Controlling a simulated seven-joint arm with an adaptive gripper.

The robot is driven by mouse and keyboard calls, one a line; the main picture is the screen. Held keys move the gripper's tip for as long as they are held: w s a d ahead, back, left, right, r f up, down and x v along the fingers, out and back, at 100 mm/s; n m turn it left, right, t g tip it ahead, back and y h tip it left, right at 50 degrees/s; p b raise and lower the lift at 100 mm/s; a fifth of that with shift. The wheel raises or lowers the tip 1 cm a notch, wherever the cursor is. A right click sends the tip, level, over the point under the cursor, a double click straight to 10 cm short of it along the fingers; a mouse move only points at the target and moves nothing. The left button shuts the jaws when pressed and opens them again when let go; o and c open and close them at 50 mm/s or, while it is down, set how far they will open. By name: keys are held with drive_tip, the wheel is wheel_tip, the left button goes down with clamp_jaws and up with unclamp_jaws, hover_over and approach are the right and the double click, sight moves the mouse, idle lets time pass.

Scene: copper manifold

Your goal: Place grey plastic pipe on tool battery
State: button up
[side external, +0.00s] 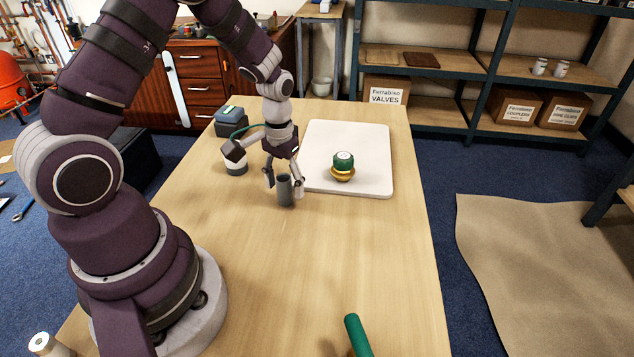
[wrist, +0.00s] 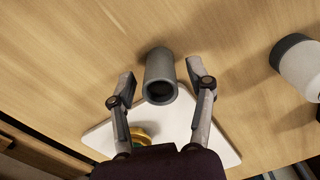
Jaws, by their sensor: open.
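The grey plastic pipe (side external: 285,191) is a short dark grey tube standing upright on the wooden table, just left of the white board. My gripper (side external: 283,182) is pointing down over it, open, with one finger on each side of the pipe. In the wrist view the pipe (wrist: 160,78) shows its open end between the two spread fingers (wrist: 161,79), with gaps on both sides. A dark grey block with a bluish top (side external: 229,121), which looks like the tool battery, sits at the table's far left; it is not clearly visible in the wrist view.
A white board (side external: 362,135) holds a green and brass fitting (side external: 343,166). A white and dark grey cylinder (side external: 236,167) stands left of my gripper. A green tube (side external: 357,336) is at the near edge. The middle of the table is clear.

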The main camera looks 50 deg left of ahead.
sight(284, 183)
drive_tip(key=s+d+r+m+t, duration=0.1)
drive_tip(key=s+d+r, duration=0.1)
drive_tip(key=r, duration=0.7)
drive_tip(key=s+d+r+m+t, duration=0.1)
drive_tip(key=s+d+r+t, duration=0.1)
drive_tip(key=r, duration=0.7)
drive_tip(key=shift+d+m, duration=0.3)
drive_tip(key=shift+d, duration=0.3)
drive_tip(key=s, duration=0.1)
drive_tip(key=s+d+m+t, duration=0.1)
drive_tip(key=s+d+r+t, duration=0.1)
drive_tip(key=s, duration=0.1)
drive_tip(key=shift+d+m, duration=0.25)
drive_tip(key=shift+m, duration=0.15)
drive_tip(key=shift+o, duration=0.4)
drive_tip(key=shift+s+t, duration=0.15)
drive_tip(key=shift+t, duration=0.15)
drive_tip(key=shift+d+f, duration=0.1)
